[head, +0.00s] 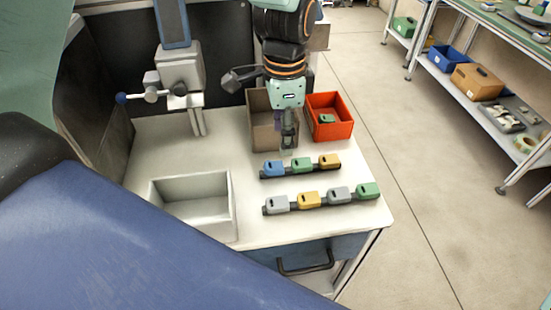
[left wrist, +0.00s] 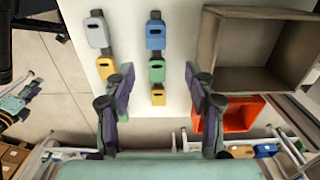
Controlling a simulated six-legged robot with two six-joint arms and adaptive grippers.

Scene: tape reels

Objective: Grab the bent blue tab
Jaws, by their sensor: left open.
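The blue tab (head: 273,168) is a rounded piece with a dark slot, at the left end of the nearer-to-bins dark strip. A green tab (head: 301,164) and a yellow tab (head: 330,160) follow it to the right. In the left wrist view the blue tab (left wrist: 155,36) is at the top, beyond my fingertips. I cannot make out its bend. My left gripper (head: 289,140) hangs above the table behind that strip. Its fingers (left wrist: 158,78) are spread wide and empty, with the green tab (left wrist: 157,71) and yellow tab (left wrist: 158,97) showing between them. My right gripper is not in view.
A second strip (head: 290,205) holds grey, yellow and green tabs, nearer the front edge. A brown box (head: 262,140) and a red box (head: 345,103) with a green piece stand behind. A white tray (head: 163,203) and a press (head: 181,72) are at left.

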